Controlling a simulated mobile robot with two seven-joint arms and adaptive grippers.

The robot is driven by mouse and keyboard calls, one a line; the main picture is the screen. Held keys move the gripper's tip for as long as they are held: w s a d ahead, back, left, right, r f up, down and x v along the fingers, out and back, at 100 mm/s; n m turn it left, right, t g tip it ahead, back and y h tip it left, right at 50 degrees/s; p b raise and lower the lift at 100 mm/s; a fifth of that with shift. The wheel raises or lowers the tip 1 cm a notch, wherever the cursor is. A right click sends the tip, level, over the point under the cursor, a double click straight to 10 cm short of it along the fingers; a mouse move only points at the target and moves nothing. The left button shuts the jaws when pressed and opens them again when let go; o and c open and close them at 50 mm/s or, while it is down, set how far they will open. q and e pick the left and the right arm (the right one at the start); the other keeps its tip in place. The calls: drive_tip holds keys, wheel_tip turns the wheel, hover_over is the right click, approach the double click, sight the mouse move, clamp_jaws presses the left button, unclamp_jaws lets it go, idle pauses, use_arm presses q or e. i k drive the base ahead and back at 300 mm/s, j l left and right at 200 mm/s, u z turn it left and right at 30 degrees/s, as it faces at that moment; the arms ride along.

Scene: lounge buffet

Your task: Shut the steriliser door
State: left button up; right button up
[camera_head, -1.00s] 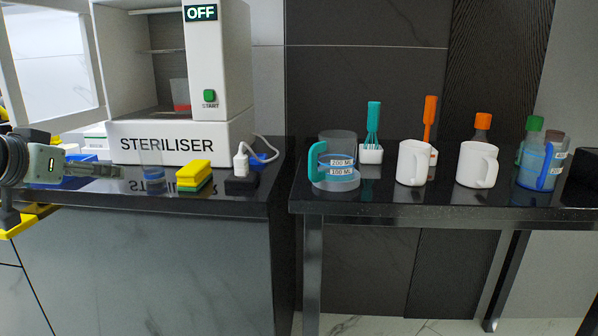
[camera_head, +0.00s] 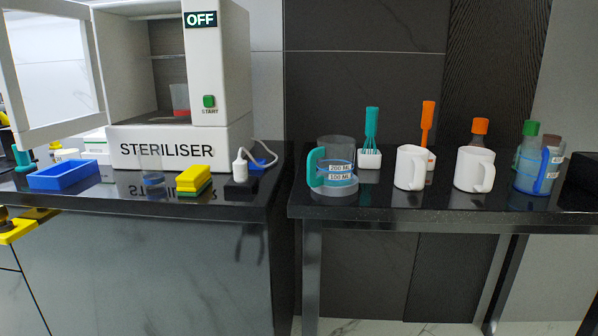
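The white steriliser (camera_head: 182,148) stands at the back of the left counter, its sign reading OFF. Its door (camera_head: 103,65), a white frame around a clear pane, stands open and swung out to the left. The lit chamber is exposed and holds a clear cup with a red part (camera_head: 180,99). A green START button (camera_head: 208,101) is on the front panel. Only yellow and dark parts of my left arm show at the left edge; no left gripper fingers are visible. My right gripper is not in view.
On the left counter are a blue tray (camera_head: 63,176), a yellow-green sponge (camera_head: 193,181), a small clear-blue item (camera_head: 152,179) and a plug with cable (camera_head: 240,168). A gap separates the right table, which holds a measuring jug (camera_head: 335,170), white mugs (camera_head: 410,167) and bottles.

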sight(26, 138)
drive_tip(key=j+z, duration=0.1)
drive_tip(key=j, duration=0.5)
drive_tip(key=j+z, duration=0.1)
drive_tip(key=j, duration=0.5)
drive_tip(key=j+z, duration=0.1)
drive_tip(key=j, duration=0.5)
drive_tip(key=k+j, duration=0.1)
drive_tip(key=j, duration=0.45)
drive_tip(key=j+z, duration=0.15)
drive_tip(key=j, duration=0.45)
drive_tip(key=k+j+z, duration=0.1)
drive_tip(key=j, duration=0.5)
drive_tip(key=k+j+z, duration=0.1)
drive_tip(key=j, duration=0.45)
drive_tip(key=j+z, duration=0.3)
drive_tip(key=k+j+z, duration=0.15)
drive_tip(key=z, duration=0.15)
drive_tip(key=j, duration=0.1)
